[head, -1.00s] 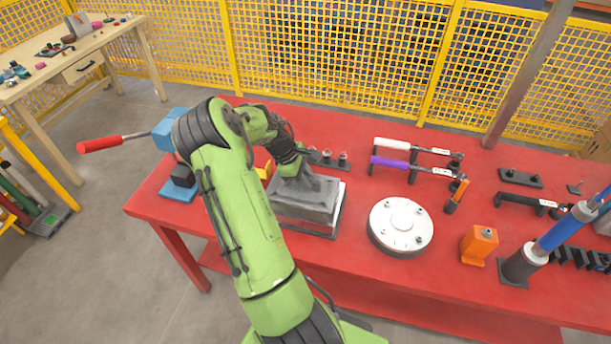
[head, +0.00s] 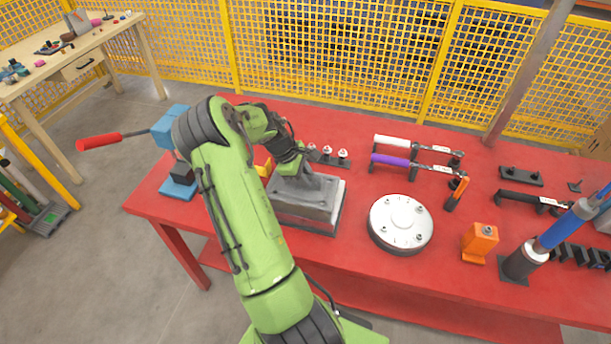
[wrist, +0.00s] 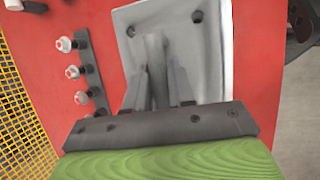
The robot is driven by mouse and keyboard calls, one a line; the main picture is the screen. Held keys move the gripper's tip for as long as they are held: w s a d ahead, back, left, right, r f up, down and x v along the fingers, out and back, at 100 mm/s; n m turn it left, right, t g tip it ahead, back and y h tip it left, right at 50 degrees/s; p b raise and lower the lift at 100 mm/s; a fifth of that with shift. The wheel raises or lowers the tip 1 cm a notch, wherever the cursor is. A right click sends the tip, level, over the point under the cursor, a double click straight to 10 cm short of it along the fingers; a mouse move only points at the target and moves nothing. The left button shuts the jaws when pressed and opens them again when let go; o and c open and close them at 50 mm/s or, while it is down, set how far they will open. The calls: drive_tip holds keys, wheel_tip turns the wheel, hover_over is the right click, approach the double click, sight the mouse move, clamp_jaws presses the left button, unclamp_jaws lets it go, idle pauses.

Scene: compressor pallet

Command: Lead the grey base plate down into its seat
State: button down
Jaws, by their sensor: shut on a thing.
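The grey base plate (head: 302,208) is a thick slab with a raised grip in its middle. It lies low over a dark-edged seat (head: 322,232) on the red table, left of centre in the head view. In the wrist view the plate (wrist: 205,60) shows a pale flat top with holes near its corners. My gripper (head: 300,181) is above the plate and shut on its raised middle part. In the wrist view the fingers (wrist: 155,85) reach down to that part. I cannot tell whether the plate's underside rests fully in the seat.
Several bolts stand on a dark rack (head: 328,158) just behind the plate. A round silver disc (head: 400,222) lies to the right, with white and purple wrenches (head: 405,162) behind it. An orange block (head: 480,242) stands farther right.

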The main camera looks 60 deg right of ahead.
drive_tip(key=shift+f+b, duration=0.75)
drive_tip(key=shift+f, duration=0.45)
drive_tip(key=c, duration=0.9)
unclamp_jaws()
drive_tip(key=p+v, duration=0.2)
drive_tip(key=v, duration=1.3)
drive_tip(key=shift+w+a+r, duration=0.1)
drive_tip(key=shift+r, duration=0.2)
